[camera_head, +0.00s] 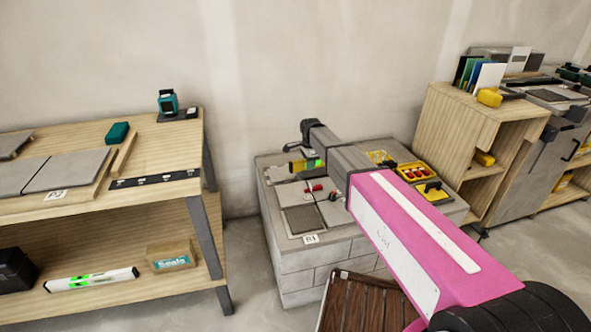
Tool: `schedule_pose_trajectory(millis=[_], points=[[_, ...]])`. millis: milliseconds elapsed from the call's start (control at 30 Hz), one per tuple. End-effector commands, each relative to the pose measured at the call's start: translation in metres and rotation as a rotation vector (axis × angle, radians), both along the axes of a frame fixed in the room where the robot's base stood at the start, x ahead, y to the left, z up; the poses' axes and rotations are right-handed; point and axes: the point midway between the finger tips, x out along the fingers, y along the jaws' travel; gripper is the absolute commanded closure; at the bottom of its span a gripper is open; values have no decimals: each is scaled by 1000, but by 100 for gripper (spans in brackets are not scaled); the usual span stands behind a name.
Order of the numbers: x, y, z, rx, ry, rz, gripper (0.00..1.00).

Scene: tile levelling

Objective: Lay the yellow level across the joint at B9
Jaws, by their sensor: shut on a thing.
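My gripper (300,152) is above the back left part of a grey block plinth (300,262), partly hidden behind my arm. It is shut on the yellow level (297,166), which shows a bright green part at its right. I cannot tell whether the level touches anything below. On the left bench two grey tiles (72,170) lie side by side with a dark joint between them. A white card (57,195) lies at their front; its marking is too small to read surely. Another card (310,239), seemingly B1, is at the plinth's front edge.
The wooden bench (170,150) also holds a green block (117,133), a teal laser device (167,102) and a dark strip (155,180). A white level (90,280) lies on its lower shelf. Yellow trays (387,173) stand on the plinth; a wooden cabinet (450,125) stands right.

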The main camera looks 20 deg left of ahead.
Motion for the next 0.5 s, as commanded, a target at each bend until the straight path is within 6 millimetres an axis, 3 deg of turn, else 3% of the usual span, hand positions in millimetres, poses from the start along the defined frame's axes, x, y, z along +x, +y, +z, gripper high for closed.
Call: schedule_pose_trajectory(millis=[33,200,500], points=[[2,18,-9,0,0,-21,99],[-2,50,-28,0,0,-85,99],[-5,61,-38,1,-1,-112,99]])
